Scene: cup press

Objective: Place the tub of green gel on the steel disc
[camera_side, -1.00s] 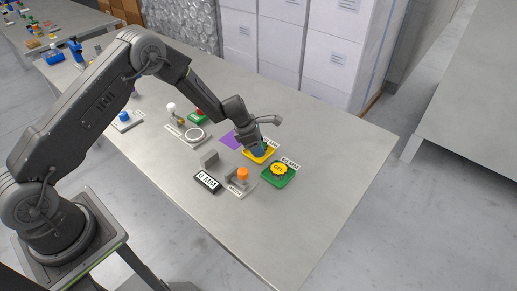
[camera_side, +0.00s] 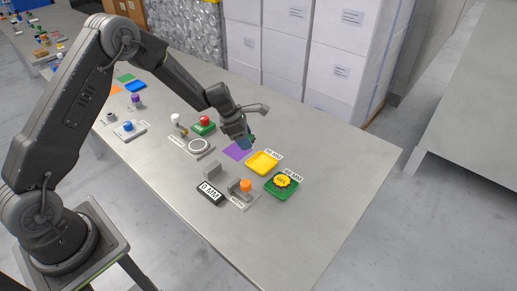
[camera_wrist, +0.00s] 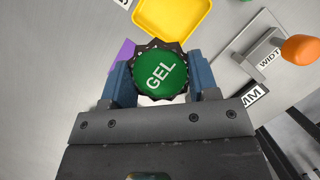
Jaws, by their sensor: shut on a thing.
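My gripper (camera_side: 243,138) is shut on the tub of green gel (camera_wrist: 160,73), whose round green lid reads GEL in the wrist view. The blue fingers stand on both sides of the tub. In the side view the gripper hides most of the tub, and they are above the table near the purple square (camera_side: 235,152). The steel disc (camera_side: 198,146), which shows a pale ring, lies on a grey plate to the left of the gripper. It is apart from the tub, with nothing on it.
A yellow gel tub (camera_side: 282,181) sits in the green tray (camera_side: 283,193). A red button (camera_side: 204,121) and a white-topped lever (camera_side: 176,119) stand behind the disc. A grey gauge with an orange knob (camera_side: 246,186) is in front.

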